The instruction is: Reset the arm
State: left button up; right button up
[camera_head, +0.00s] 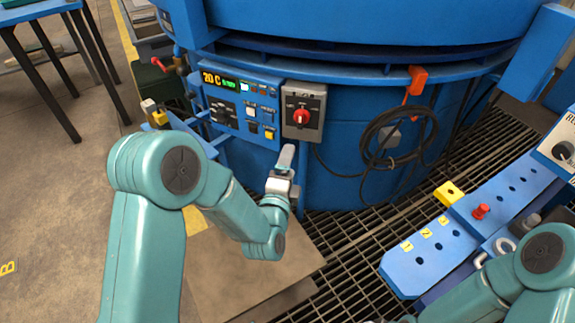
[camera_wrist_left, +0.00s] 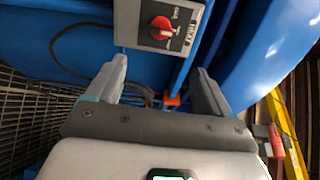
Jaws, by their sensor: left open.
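My left arm (camera_head: 165,200) reaches in from the left and bends toward the furnace. My left gripper (camera_head: 285,160) is in front of the blue furnace (camera_head: 350,175), just below a grey switch box (camera_head: 318,125) with a red rotary knob (camera_head: 301,117). In the left wrist view the two fingers of the left gripper (camera_wrist_left: 160,75) stand apart with nothing between them. The knob (camera_wrist_left: 160,28) shows upside down beyond the fingertips there. Part of my right arm (camera_head: 530,270) is at the bottom right; its gripper is not visible.
A blue control panel (camera_head: 240,108) with a lit display is left of the switch box. A black coiled cable (camera_head: 385,140) hangs on the furnace. A blue panel (camera_head: 430,262) with holes and a red button (camera_head: 480,211) is at right. Metal grating (camera_head: 345,235) covers the floor.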

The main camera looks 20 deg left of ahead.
pick_arm(q)
jog(key=s+a+f+n+g, duration=0.1)
jog(key=s+f+n+g, duration=0.2)
jog(key=f, duration=0.4)
jog(key=s+a+f+n+g+h, duration=0.1)
jog(key=s+f+g, duration=0.25)
jog(key=f, duration=0.25)
jog(key=s+a+f+n+g, duration=0.2)
jog(key=s+f, duration=0.2)
jog(key=f, duration=0.3)
jog(key=s+d+f+n+g+h, duration=0.2)
jog(key=s+d+f+n+g, duration=0.15)
jog(key=s+n, duration=0.4)
jog(key=s+d+f+n+g+h, duration=0.2)
jog(key=s+n+g, duration=0.3)
jog(key=s, duration=0.5)
notch_tip(320, 180, up, 23)
jog(key=n+p, duration=0.1)
jog(key=p, duration=2.2)
jog(key=shift+s+d+r+g+p, duration=0.15)
jog(key=shift+s+d+g+p, duration=0.1)
jog(key=shift+g+p, duration=0.1)
